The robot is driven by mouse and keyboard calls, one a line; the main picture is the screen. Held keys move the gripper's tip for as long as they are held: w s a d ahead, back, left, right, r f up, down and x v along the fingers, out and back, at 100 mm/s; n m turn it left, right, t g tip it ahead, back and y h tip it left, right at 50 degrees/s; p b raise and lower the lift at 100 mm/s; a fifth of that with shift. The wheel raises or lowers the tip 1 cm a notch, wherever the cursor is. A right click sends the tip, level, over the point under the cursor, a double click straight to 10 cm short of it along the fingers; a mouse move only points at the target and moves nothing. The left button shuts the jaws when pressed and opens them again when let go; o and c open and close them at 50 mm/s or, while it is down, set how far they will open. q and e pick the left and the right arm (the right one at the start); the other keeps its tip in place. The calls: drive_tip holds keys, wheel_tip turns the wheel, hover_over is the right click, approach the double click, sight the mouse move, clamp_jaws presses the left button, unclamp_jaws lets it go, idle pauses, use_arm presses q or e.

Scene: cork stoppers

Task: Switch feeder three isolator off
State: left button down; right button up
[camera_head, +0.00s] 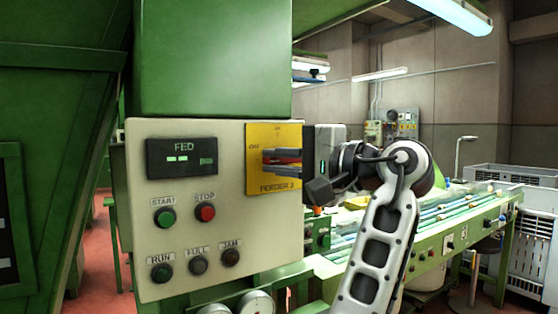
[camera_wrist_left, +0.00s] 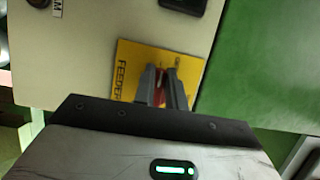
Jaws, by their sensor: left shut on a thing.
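The feeder three isolator is a yellow plate (camera_head: 258,181) marked FEEDER 3 at the upper right of a cream control panel, with ON at its top and OFF at its left. Its red handle (camera_head: 283,161) shows between the fingers of my left gripper (camera_head: 268,162), which is shut on it with one finger above and one below. The handle seems to lie level, but the fingers hide most of it. In the left wrist view the yellow plate (camera_wrist_left: 127,68) is turned sideways, and a strip of red handle (camera_wrist_left: 161,91) shows between the fingers. My right gripper is not in view.
The cream panel (camera_head: 230,250) also has a FED display (camera_head: 182,158), a green START button (camera_head: 165,217), a red STOP button (camera_head: 205,213) and lamps below. A green conveyor (camera_head: 450,232) runs behind at the right. Gauges (camera_head: 256,304) sit under the panel.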

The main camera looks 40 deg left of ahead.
use_arm(q)
drive_tip(key=shift+f, duration=0.1)
drive_tip(key=c, duration=1.4)
unclamp_jaws()
drive_tip(key=shift+c, duration=0.2)
